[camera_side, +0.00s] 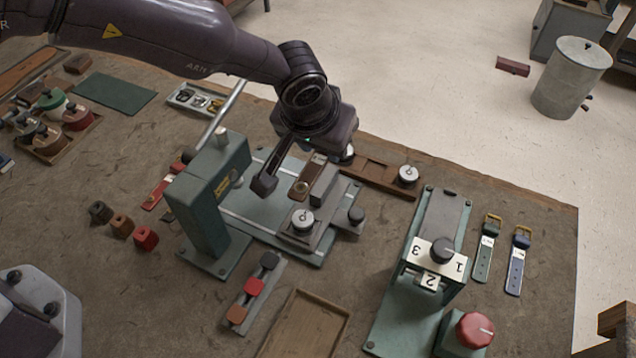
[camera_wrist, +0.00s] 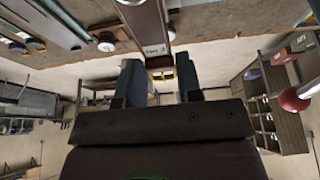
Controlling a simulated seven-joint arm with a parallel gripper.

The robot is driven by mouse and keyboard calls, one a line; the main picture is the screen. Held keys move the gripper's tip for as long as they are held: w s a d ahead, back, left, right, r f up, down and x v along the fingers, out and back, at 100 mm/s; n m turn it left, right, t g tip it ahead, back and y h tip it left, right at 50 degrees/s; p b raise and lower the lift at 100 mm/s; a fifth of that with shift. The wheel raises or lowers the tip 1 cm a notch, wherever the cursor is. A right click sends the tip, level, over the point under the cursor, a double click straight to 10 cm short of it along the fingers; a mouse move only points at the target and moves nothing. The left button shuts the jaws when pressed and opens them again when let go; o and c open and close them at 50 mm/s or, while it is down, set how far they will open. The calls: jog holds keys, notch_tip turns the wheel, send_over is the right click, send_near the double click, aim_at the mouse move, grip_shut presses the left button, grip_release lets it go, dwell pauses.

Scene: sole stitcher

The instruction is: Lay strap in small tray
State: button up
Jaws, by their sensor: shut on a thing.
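My gripper (camera_side: 322,148) is over the green stitching fixture in the side view, its fingertips mostly hidden by the wrist. In the wrist view, my gripper (camera_wrist: 159,64) is shut on a brown strap (camera_wrist: 147,25) with a white label and yellow buckle between the fingers. The strap (camera_side: 304,186) also shows in the side view, slanting down over the fixture's grey block; I cannot tell whether it touches it. An empty shallow wooden tray (camera_side: 275,345) lies at the front edge. Which is the small tray is unclear.
A green upright stitcher head (camera_side: 208,195) stands left of my gripper. A numbered green press (camera_side: 433,262) with a red knob (camera_side: 474,330) stands right. Two buckled straps, green (camera_side: 484,258) and blue (camera_side: 515,272), lie farther right. Thread spools (camera_side: 78,117) are far left.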

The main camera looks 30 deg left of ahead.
aim_at(325, 181)
jog(key=shift+f, duration=3.6)
jog(key=shift+f, duration=0.15)
jog(key=o, duration=1)
jog(key=shift+f, duration=0.1)
jog(key=v, duration=1.3)
jog(key=shift+w, duration=0.15)
